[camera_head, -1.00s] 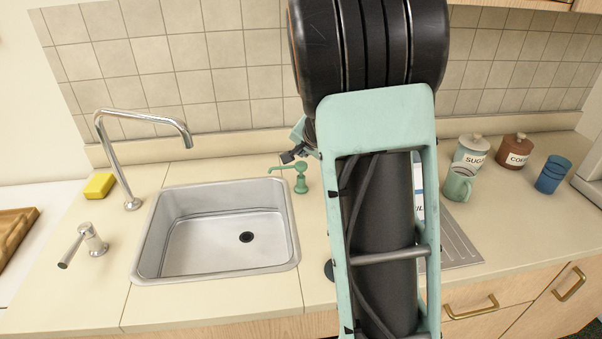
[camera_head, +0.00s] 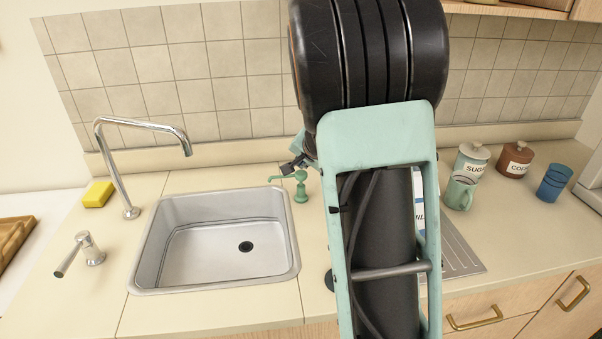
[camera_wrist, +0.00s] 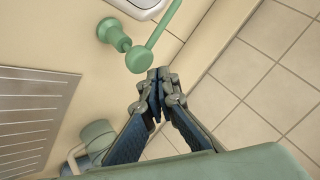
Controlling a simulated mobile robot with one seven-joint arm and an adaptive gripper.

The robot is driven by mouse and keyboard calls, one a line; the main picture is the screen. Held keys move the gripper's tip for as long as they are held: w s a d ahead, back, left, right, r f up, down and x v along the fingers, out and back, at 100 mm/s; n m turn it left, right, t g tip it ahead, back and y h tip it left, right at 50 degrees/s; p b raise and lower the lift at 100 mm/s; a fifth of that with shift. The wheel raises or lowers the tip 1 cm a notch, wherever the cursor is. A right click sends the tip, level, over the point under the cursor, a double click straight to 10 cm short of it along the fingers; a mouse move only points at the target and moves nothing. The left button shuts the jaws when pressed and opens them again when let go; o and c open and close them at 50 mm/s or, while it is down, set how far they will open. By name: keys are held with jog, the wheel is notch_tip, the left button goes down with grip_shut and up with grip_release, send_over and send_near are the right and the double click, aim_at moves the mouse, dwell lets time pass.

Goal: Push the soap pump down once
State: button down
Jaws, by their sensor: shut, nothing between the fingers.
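The green soap pump (camera_head: 301,188) stands upright on the counter at the sink's back right corner, its thin spout pointing left over the sink rim. In the wrist view its round head (camera_wrist: 138,61) and collar (camera_wrist: 113,35) show at upper middle. My gripper (camera_wrist: 158,76) is shut and empty, its fingertips just beside the pump head in that picture. In the head view the gripper tip (camera_head: 291,165) shows just above and behind the spout, partly hidden by my arm. I cannot tell whether it touches the pump.
The sink (camera_head: 218,245) and chrome faucet (camera_head: 130,170) lie left of the pump. A tiled wall (camera_head: 220,80) rises close behind. A yellow sponge (camera_head: 97,195) lies far left.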

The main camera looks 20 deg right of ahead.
aim_at(302, 174)
dwell(0.6)
jog(key=shift+f+b, duration=0.45)
jog(key=shift+b, duration=0.2)
jog(key=shift+f+b, duration=1)
jog(key=shift+b, duration=0.1)
dwell(0.7)
dwell(0.4)
jog(key=shift+r+p, duration=1.3)
jog(key=shift+r, duration=0.15)
jog(key=shift+r, duration=0.1)
notch_tip(302, 174, up, 5)
jog(key=p, duration=0.4)
